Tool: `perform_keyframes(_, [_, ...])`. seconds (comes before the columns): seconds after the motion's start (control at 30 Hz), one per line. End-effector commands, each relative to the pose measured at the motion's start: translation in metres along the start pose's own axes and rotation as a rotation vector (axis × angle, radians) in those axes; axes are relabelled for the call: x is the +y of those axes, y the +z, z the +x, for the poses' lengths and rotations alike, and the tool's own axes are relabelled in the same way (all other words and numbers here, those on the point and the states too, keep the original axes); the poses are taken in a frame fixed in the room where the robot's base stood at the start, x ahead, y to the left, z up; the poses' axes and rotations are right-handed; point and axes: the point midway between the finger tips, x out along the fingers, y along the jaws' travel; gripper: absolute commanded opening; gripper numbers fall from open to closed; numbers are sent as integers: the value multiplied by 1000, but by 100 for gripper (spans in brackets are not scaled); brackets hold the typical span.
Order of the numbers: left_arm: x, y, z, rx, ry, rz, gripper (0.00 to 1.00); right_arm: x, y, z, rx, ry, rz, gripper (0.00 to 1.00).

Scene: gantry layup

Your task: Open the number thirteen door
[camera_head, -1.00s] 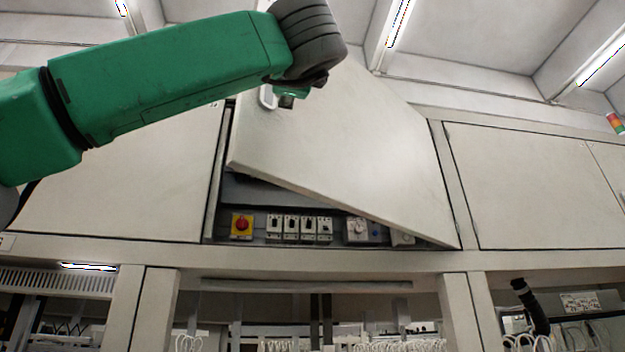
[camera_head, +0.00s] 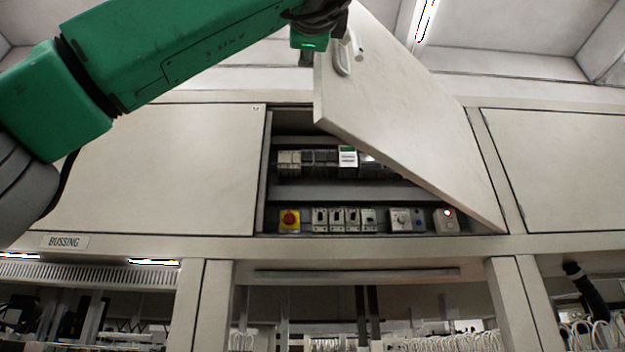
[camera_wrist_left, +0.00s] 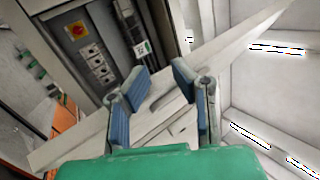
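A pale cabinet door (camera_head: 405,110) stands swung outward from its right side, leaving a wide gap at its left over the cabinet interior. Its white handle (camera_head: 342,58) is near the upper left edge. No number thirteen is legible on it. My left gripper (camera_head: 308,52) is by the door's upper left edge, mostly hidden by its wrist in the head view. In the left wrist view, the two blue-padded fingers of my left gripper (camera_wrist_left: 162,92) are spread apart, with the door (camera_wrist_left: 235,42) in front of and between them. I cannot tell whether they touch it. My right gripper is not in view.
A rail and posts run below.

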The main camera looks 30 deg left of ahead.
Motion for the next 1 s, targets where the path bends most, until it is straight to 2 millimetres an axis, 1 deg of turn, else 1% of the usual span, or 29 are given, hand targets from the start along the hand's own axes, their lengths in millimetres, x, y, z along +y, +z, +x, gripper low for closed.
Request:
perform_keyframes(0.03, [0, 4, -4, -2, -1, -2, 22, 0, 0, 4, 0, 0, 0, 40])
perform_keyframes(0.2, [-2, 13, -14, -3, 0, -4, 22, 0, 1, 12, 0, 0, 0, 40])
perform_keyframes(0.57, [-8, 22, -34, -1, -2, -1, 22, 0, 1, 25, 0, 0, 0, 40])
perform_keyframes(0.9, [-9, 25, -34, -2, -1, -1, 22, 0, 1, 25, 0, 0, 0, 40])
perform_keyframes(1.0, [-8, 25, -34, -2, 0, -2, 22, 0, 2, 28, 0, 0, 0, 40])
